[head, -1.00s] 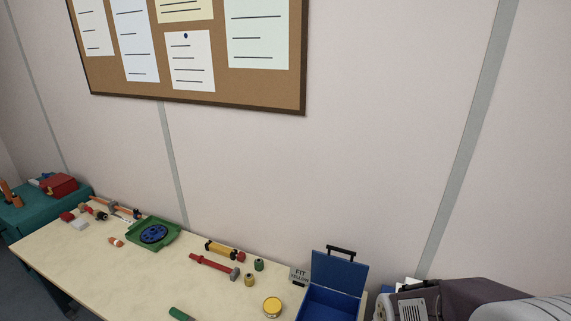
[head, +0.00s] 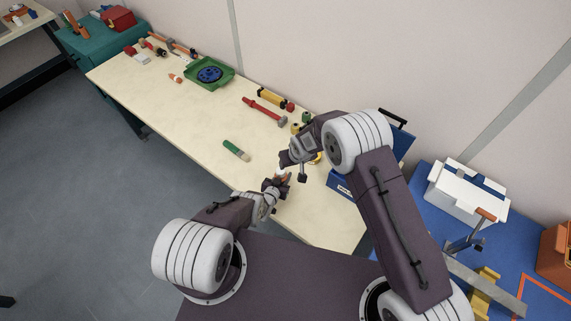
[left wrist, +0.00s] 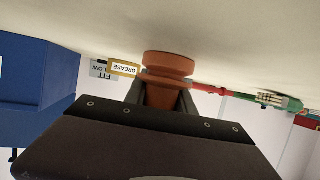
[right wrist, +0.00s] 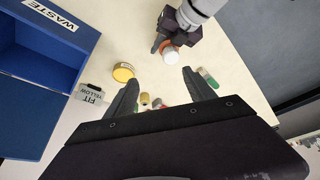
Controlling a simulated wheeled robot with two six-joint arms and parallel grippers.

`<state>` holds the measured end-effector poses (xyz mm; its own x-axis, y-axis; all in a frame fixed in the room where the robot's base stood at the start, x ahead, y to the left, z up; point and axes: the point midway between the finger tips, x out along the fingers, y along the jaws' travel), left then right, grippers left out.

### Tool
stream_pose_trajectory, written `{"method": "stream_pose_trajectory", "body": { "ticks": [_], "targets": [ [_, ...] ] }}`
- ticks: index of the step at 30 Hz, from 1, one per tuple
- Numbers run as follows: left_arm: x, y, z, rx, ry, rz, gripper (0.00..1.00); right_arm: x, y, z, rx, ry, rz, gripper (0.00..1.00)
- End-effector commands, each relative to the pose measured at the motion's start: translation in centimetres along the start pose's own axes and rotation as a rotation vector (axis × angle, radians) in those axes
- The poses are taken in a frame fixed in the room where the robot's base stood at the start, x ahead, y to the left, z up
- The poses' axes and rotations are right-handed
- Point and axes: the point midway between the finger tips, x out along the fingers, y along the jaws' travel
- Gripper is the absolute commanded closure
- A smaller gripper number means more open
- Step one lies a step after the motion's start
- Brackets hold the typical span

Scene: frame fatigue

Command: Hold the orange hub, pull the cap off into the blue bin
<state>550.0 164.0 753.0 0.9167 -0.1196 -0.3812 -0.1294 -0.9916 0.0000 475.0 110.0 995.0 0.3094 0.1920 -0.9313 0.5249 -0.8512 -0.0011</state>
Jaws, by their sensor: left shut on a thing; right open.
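My left gripper (head: 276,184) is shut on the orange hub (left wrist: 168,64), above the table near its front edge. In the right wrist view the left gripper (right wrist: 163,42) comes from the top, and the white cap (right wrist: 171,56) sits against the orange hub (right wrist: 178,43). My right gripper (right wrist: 160,93) is open and empty, pointing toward the cap with a gap between. In the head view the right gripper (head: 286,162) is close to the hub. The blue bin (head: 340,187), labelled WASTE in the right wrist view (right wrist: 14,75), is partly hidden by my right arm.
A yellow grease tin (right wrist: 123,72), a FIT YELLOW sign (right wrist: 90,94) and a green-ended piece (head: 236,150) are around the grippers. A red tool (head: 264,111) and green tray (head: 209,73) lie farther back. The table's left front is clear.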

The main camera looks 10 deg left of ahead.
Motion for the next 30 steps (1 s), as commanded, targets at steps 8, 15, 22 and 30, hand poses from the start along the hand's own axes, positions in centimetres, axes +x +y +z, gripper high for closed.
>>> {"method": "stream_pose_trajectory", "body": {
  "ticks": [8,15,22,30],
  "targets": [
    [-0.1,-0.1,0.5,-0.002,-0.011,-0.003,1.00,2.4,-2.6,-0.2,-0.042,0.022,-0.021,0.37],
    [-0.1,-0.1,0.5,-0.002,-0.011,-0.002,1.00,5.5,-2.6,-0.1,-0.041,0.019,-0.020,0.37],
    [-0.1,-0.1,0.4,-0.002,-0.010,-0.003,1.00,10.8,-2.7,-0.2,-0.040,0.019,-0.020,0.37],
    [-0.1,-0.1,0.4,-0.002,-0.010,-0.003,1.00,13.8,-2.7,-0.4,-0.040,0.020,-0.019,0.37]
  ]
}}
